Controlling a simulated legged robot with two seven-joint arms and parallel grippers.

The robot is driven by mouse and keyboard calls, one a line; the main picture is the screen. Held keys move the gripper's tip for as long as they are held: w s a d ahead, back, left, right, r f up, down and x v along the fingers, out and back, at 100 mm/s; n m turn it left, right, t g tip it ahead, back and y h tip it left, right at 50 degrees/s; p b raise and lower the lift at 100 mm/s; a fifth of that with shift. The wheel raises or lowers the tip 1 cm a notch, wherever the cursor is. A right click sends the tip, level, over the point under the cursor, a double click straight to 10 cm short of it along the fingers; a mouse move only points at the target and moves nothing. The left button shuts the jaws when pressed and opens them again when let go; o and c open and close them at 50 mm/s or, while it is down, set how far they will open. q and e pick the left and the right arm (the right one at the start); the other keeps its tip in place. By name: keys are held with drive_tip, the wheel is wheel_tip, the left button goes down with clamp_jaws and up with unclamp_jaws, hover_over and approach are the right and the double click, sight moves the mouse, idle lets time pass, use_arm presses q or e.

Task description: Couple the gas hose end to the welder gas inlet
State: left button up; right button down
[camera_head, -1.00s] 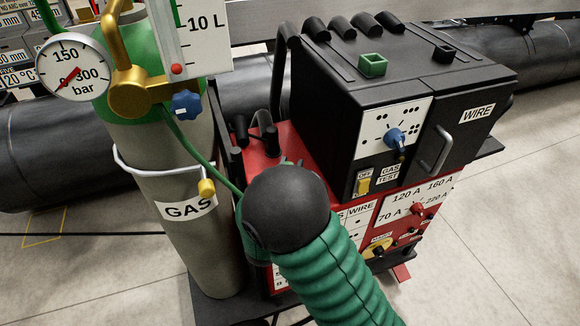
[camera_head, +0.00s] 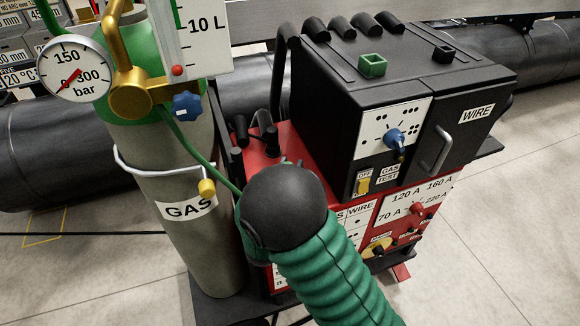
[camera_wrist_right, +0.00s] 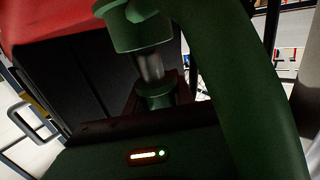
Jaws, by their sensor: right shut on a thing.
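The welder is a red power unit (camera_head: 400,215) with a black wire feeder (camera_head: 350,80) on top. A thin green gas hose (camera_head: 212,167) runs from the regulator on the gas cylinder (camera_head: 195,235) down behind my right wrist. My right gripper (camera_wrist_right: 155,98) is shut on the hose end (camera_wrist_right: 150,68), a green fitting with a bright metal sleeve. A thick green hose or arm-like curve passes on the right of the wrist view. In the head view my right arm hides the gripper's fingers. I cannot make out the gas inlet or whether the fitting touches it. My left gripper is out of view.
The pressure gauge (camera_head: 75,68), brass regulator (camera_head: 130,98) and flow scale (camera_head: 205,35) stand close left of my right arm. A handle (camera_head: 443,150) sticks out from the feeder. Dark pipes lie behind. The floor at the right is clear.

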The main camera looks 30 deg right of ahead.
drive_tip(key=shift+f+b, duration=0.55)
drive_tip(key=shift+f, duration=0.2)
drive_tip(key=c, duration=1)
unclamp_jaws()
